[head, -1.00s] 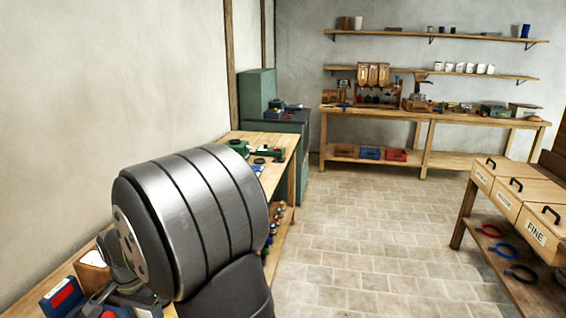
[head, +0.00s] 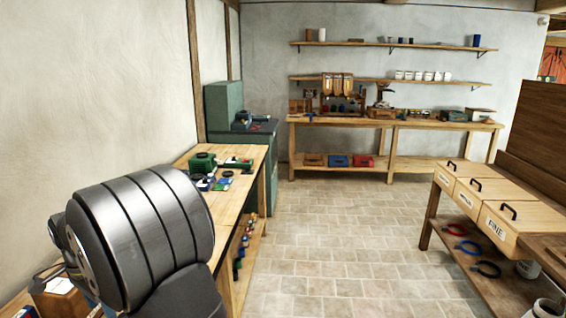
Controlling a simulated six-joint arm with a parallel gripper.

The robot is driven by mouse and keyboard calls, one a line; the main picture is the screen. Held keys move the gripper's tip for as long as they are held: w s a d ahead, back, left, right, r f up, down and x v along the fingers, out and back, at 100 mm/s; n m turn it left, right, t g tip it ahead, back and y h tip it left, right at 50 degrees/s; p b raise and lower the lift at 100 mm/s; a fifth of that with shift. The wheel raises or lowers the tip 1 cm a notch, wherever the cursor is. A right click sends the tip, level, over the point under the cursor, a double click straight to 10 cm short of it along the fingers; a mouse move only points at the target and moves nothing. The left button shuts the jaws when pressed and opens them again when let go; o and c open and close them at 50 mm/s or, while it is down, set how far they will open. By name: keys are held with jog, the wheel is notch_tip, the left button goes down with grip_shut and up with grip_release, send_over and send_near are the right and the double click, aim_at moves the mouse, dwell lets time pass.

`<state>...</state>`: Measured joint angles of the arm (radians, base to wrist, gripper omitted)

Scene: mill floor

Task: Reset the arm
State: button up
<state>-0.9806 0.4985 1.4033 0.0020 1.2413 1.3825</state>
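A large dark grey ribbed cylinder, part of my own arm, fills the lower left of the head view over the near end of the left workbench (head: 235,211). My gripper cannot be made out; the arm link hides what lies behind it. No wrist view is given, so I cannot tell what the gripper holds.
Green items (head: 202,162) lie on the left bench. A green cabinet (head: 222,107) stands behind it. A long wooden bench (head: 455,124) runs along the back wall. A table with lidded bins (head: 510,226) stands right. The tiled floor (head: 320,240) between is clear.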

jog(key=s+a+f+m, duration=0.1)
jog(key=a+m, duration=0.3)
jog(key=a, duration=0.5)
jog(key=s+a+f+m, duration=0.2)
jog(key=a+m, duration=0.3)
jog(key=a, duration=0.4)
jog(key=w+d+r+n, duration=0.1)
jog(key=d+n, duration=0.2)
jog(key=d, duration=0.3)
jog(key=w+d+r+n, duration=0.2)
jog(key=d+n, duration=0.1)
jog(key=d, duration=0.4)
jog(key=shift+d+r+n, duration=0.15)
jog(key=shift+d+n, duration=0.15)
jog(key=shift+n, duration=0.1)
